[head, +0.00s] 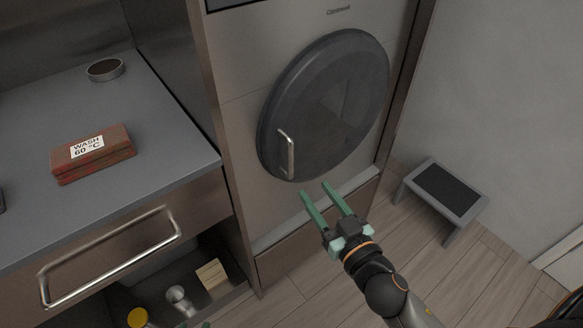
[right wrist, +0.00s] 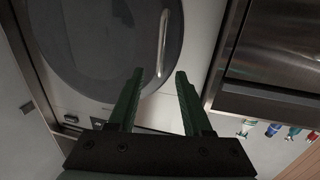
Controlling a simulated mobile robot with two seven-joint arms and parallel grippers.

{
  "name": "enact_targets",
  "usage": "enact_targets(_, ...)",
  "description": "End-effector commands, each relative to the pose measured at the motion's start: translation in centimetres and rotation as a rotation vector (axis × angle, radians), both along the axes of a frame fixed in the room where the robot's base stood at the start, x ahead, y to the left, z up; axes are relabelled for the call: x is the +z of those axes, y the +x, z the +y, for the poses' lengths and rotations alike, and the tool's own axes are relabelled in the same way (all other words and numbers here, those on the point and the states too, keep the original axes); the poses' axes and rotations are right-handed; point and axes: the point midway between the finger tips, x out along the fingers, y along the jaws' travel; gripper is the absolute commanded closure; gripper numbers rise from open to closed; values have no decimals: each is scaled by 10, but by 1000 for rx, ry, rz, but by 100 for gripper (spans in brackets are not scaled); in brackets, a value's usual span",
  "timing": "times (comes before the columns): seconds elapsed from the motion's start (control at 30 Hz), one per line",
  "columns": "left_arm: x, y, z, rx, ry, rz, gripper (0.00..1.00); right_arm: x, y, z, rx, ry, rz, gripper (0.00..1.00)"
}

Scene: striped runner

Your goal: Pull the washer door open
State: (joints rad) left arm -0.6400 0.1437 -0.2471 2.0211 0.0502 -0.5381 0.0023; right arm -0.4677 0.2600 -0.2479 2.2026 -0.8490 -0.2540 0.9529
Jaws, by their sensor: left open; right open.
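The round dark washer door (head: 335,90) is closed on the front of the washer (head: 232,125). Its silver bar handle (head: 287,155) stands upright on the left side of the door. My right gripper (head: 313,187) is open and empty, just below the handle and apart from it. In the right wrist view, the handle (right wrist: 162,42) lies ahead of the open right gripper (right wrist: 159,73), roughly in line with the gap between its fingers, and the door (right wrist: 105,45) fills the upper left. Only a green tip of my left gripper (head: 205,325) shows at the bottom edge.
Left of the washer is a grey counter (head: 125,190) with a red box (head: 92,160) marked "WASH 60 °C" and a round tin (head: 105,69). A grey step stool (head: 440,190) stands right.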

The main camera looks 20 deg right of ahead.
Motion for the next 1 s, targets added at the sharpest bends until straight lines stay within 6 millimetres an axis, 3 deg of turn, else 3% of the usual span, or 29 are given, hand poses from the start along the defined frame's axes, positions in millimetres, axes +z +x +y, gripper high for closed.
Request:
enact_targets(0.37, 3, 2, -2, -5, -4, -9, 50, 9, 17, 4, 10, 6, -40, 50)
enact_targets(1.0, 8, 3, -3, -5, -3, -3, 50, 7, 110, 18, 7, 5, -36, 50)
